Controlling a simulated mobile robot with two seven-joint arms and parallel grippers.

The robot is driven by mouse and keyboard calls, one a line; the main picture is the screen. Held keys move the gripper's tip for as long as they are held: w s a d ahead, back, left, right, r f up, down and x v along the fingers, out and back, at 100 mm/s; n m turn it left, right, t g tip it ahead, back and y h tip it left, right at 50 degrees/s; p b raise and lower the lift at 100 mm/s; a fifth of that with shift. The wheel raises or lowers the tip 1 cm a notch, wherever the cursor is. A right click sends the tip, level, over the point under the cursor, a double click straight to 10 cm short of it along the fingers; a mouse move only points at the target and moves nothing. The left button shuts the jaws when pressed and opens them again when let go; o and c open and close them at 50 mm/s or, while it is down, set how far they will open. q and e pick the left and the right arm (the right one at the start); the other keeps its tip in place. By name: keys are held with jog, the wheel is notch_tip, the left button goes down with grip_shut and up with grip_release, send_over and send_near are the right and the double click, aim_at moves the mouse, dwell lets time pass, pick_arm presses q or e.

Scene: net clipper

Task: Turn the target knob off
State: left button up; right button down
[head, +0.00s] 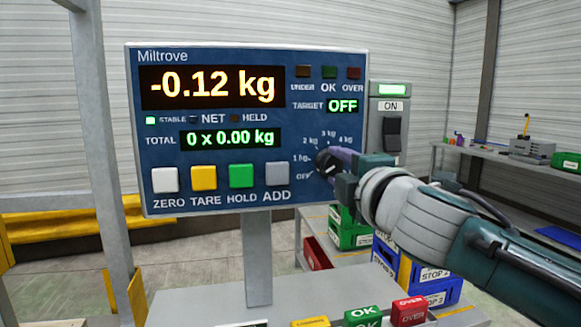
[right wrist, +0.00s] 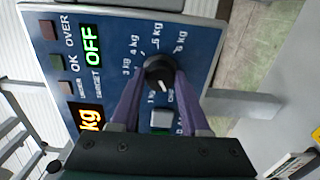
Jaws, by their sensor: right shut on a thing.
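The black target knob (head: 326,162) sits at the lower right of the blue scale panel, inside a ring of labels from OFF up through the kg marks. The TARGET display (head: 343,105) reads OFF in green. In the right wrist view the knob (right wrist: 159,70) shows a white pointer mark that appears to face the OFF label. My right gripper (head: 340,160) is shut on the knob, with its purple fingers on either side of it, as the right wrist view also shows (right wrist: 159,80). My left gripper is not in view.
The main display (head: 211,87) reads -0.12 kg. ZERO, TARE, HOLD and ADD buttons line the panel's lower edge. A power switch (head: 392,134) at the right shows ON. Green and blue bins and OK and OVER blocks (head: 408,309) lie below.

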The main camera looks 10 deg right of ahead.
jog(key=shift+c, duration=1.9)
grip_release()
jog(key=shift+s, duration=0.55)
jog(key=s, duration=0.9)
jog(key=shift+d+p, duration=0.2)
jog(key=shift+p, duration=0.2)
